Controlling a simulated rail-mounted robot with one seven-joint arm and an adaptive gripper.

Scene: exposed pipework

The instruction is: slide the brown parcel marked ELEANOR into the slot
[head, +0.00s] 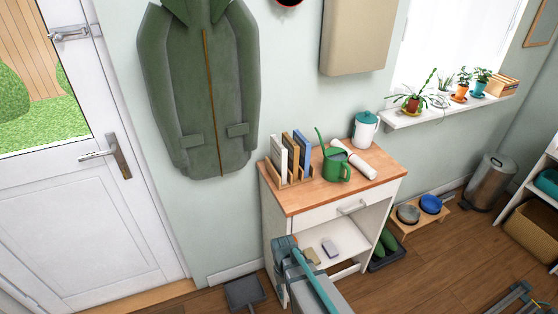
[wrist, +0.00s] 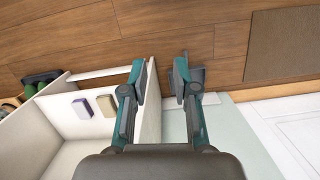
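No marking ELEANOR is legible in either view. A brown upright piece (head: 290,154) stands between a pale one (head: 279,157) and a blue one (head: 304,152) in a wooden rack (head: 292,182) on the cabinet top. I cannot tell whether it is the parcel. A small tan block (head: 312,256) and a grey-purple block (head: 330,247) lie on the cabinet's open shelf; the tan one (wrist: 106,105) also shows in the wrist view. My gripper (wrist: 160,78) is open and empty, low by the cabinet's left side; that side panel's edge appears between or below the fingers. The slot is not clearly identifiable.
A dustpan (head: 244,292) lies on the floor at left. A green coat (head: 200,90) hangs above. Floor at right is partly clear.

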